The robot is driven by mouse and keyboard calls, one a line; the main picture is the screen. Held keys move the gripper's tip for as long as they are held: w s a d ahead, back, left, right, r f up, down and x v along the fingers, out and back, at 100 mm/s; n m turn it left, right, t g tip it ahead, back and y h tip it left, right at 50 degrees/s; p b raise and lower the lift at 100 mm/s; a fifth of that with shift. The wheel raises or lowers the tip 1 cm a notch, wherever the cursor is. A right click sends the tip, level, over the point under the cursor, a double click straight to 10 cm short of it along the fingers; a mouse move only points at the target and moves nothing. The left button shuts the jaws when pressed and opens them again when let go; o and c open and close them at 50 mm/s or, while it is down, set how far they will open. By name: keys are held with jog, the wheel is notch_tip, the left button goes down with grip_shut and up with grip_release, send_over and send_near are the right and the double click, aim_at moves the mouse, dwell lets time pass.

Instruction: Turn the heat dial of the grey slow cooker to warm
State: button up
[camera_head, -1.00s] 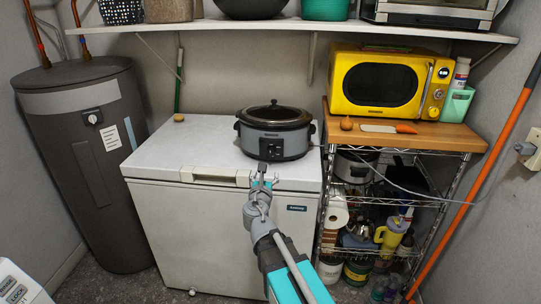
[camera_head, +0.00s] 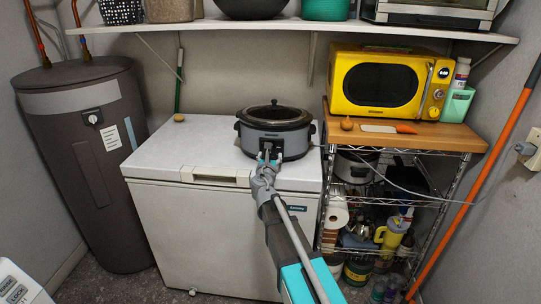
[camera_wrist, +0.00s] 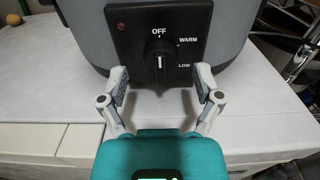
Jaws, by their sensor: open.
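The grey slow cooker (camera_head: 273,132) with a black lid stands on the white chest freezer, and its front fills the top of the wrist view (camera_wrist: 85,40). Its black heat dial (camera_wrist: 160,60) sits on a black control panel (camera_wrist: 195,20). The white mark on the dial points up towards OFF. WARM and LOW are printed to its right. My gripper (camera_wrist: 161,78) is open, with one finger on each side of the dial's lower part. I cannot tell whether the fingers touch it.
The white freezer top (camera_head: 190,145) is mostly clear left of the cooker, with a small round brown object (camera_head: 179,118) at the back. A wire rack with a wooden top (camera_head: 440,137) and a yellow microwave (camera_head: 385,82) stands at the right. A shelf (camera_head: 300,27) hangs above.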

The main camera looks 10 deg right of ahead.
jog(key=shift+w+d, duration=0.15)
jog(key=shift+w, duration=0.45)
grip_shut()
jog(key=shift+m, duration=0.4)
jog(key=m, duration=1.1)
dwell(0.5)
